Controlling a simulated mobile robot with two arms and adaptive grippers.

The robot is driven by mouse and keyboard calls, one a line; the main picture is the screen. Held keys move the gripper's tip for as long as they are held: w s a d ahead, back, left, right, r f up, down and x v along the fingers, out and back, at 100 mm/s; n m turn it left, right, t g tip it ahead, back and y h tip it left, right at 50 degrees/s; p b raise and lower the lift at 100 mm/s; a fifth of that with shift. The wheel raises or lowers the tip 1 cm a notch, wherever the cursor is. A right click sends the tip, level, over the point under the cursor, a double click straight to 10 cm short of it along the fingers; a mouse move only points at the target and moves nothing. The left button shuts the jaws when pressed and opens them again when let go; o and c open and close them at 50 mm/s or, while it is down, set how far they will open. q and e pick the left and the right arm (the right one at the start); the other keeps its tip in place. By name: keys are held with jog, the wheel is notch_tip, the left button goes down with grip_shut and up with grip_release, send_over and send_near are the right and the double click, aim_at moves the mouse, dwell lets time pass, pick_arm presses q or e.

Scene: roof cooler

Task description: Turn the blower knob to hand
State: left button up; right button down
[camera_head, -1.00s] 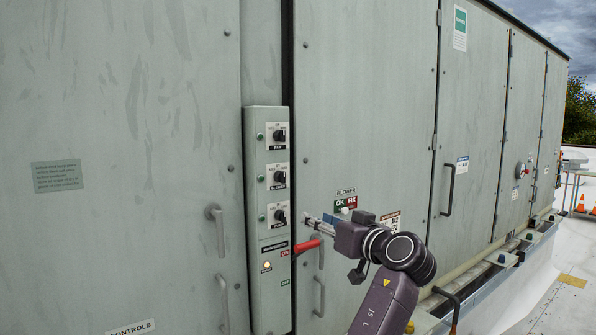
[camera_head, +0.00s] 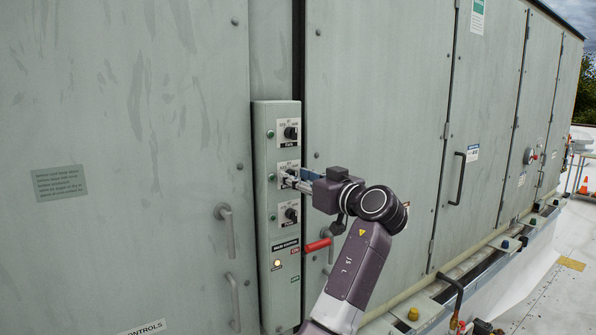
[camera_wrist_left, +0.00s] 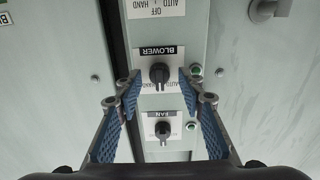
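The blower knob is the black middle knob on the narrow grey control box (camera_head: 262,240). In the head view, my left gripper (camera_head: 287,177) is at that knob and partly covers it. In the left wrist view, which shows the labels upside down, the blower knob (camera_wrist_left: 159,73) lies between the tips of my left gripper (camera_wrist_left: 162,82). The blue-padded fingers are apart, with a gap visible on both sides of the knob. I cannot tell exactly which mark its pointer is on. My right gripper is not in view.
The fan knob (camera_head: 291,132) is above the blower knob, and a third knob (camera_head: 291,214) is below. Door handles (camera_head: 227,228) stand to the left. A lit lamp (camera_head: 277,263) is low on the box.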

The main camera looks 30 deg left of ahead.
pick_arm(q)
jog(key=shift+d, duration=0.15)
jog(key=shift+c, duration=1.3)
grip_shut()
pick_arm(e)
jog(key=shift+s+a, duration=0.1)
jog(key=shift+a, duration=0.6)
